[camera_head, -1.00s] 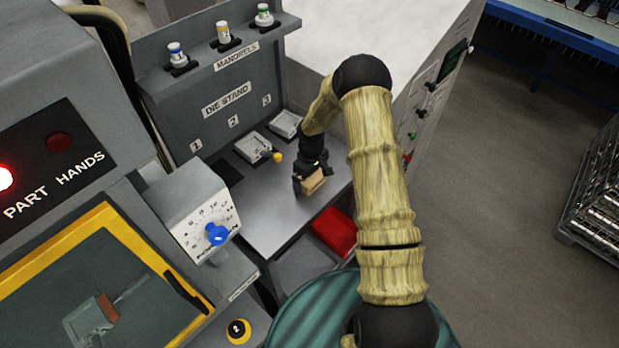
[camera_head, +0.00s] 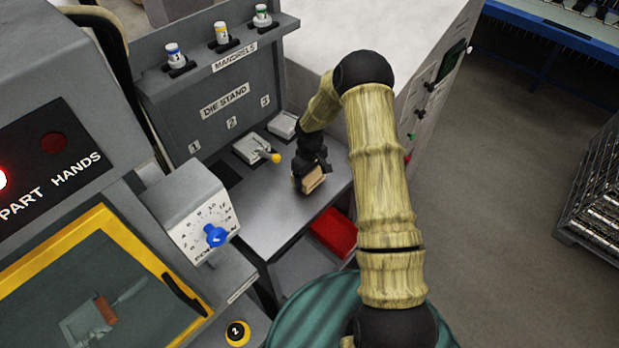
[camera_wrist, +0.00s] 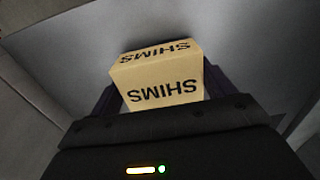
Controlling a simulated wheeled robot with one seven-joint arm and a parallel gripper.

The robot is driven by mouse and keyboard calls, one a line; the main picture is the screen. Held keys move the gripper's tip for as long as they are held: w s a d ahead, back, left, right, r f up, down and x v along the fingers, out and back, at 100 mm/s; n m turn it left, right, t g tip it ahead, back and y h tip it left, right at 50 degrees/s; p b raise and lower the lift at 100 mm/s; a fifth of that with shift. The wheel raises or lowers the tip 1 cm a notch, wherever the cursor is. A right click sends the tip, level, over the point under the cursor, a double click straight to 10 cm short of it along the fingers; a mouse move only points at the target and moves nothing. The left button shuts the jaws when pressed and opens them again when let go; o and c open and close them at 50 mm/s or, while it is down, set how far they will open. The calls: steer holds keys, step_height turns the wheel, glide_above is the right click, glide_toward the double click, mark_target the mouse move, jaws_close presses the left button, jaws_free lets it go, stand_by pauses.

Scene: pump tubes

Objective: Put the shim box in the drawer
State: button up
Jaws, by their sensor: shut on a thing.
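The shim box (camera_head: 312,180) is a small tan box. In the wrist view the box (camera_wrist: 158,85) shows "SHIMS" printed on two faces and sits between the fingers. My gripper (camera_head: 306,178) is shut on it, over the grey bench top (camera_head: 262,205). I cannot tell whether the box touches the bench. An open compartment at the bench's front, which looks like the drawer (camera_head: 300,268), lies below and nearer. A red item (camera_head: 335,232) is at its right side.
A die stand (camera_head: 225,100) with several numbered places stands behind, with mandrels on top. A yellow-knobbed lever (camera_head: 275,157) is left of my gripper. A pressure box with a blue knob (camera_head: 215,236) stands at left.

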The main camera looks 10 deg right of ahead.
mark_target(310, 175)
step_height(310, 175, up, 9)
steer(key=shift+f+b, duration=0.2)
steer(key=shift+b, duration=0.85)
steer(key=shift+s+a+f+m, duration=0.1)
steer(key=shift+s+f+m, duration=0.15)
steer(key=shift+f+m, duration=0.1)
steer(key=s+f+m, duration=0.2)
steer(key=m, duration=0.1)
steer(key=s+f+m, duration=0.2)
steer(key=f+m, duration=0.1)
steer(key=shift+s+a+f, duration=0.1)
steer(key=shift+s+f, duration=0.1)
steer(key=shift+f, duration=0.15)
